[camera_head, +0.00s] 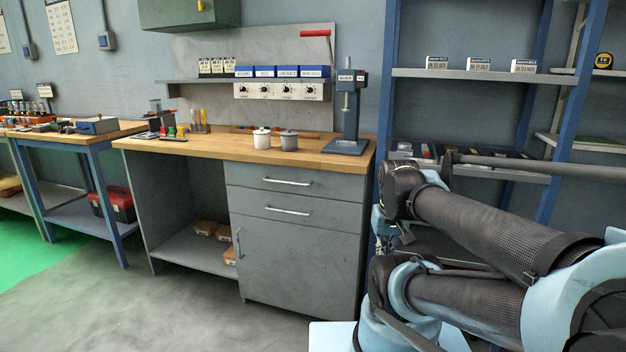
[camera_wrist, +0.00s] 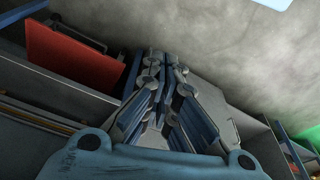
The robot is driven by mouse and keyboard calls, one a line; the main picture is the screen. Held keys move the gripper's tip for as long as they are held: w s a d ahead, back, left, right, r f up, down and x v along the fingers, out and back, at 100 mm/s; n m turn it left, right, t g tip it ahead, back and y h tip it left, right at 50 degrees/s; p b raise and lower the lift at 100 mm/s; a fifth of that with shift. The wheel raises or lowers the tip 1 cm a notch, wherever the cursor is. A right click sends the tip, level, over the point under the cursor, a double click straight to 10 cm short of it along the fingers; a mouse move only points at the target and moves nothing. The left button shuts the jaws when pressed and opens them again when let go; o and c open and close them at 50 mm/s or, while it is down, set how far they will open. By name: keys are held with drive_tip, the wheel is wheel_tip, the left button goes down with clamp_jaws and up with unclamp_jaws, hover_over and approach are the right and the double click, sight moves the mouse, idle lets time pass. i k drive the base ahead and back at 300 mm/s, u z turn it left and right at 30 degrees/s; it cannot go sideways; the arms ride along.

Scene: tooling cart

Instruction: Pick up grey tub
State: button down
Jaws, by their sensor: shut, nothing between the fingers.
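The grey tub (camera_head: 289,140) is a small lidded pot standing upright on the wooden worktop of the grey workbench (camera_head: 262,150). It stands just right of a similar white tub (camera_head: 262,138) and left of the blue press. In the head view my folded arm fills the lower right, and no gripper fingers can be made out there. In the wrist view my gripper (camera_wrist: 172,62) is shut and empty, well away from the grey tub. The tub does not show in the wrist view.
A blue press (camera_head: 348,115) stands at the worktop's right end. Screwdrivers (camera_head: 199,122) and small coloured items stand at its left. A shelf with blue bins (camera_head: 288,71) and a dial panel hangs above. A blue rack (camera_head: 480,75) stands right. Open floor (camera_head: 190,310) lies in front.

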sight(288, 143)
drive_tip(key=u, duration=0.35)
drive_tip(key=i, duration=0.9)
drive_tip(key=u, duration=1.3)
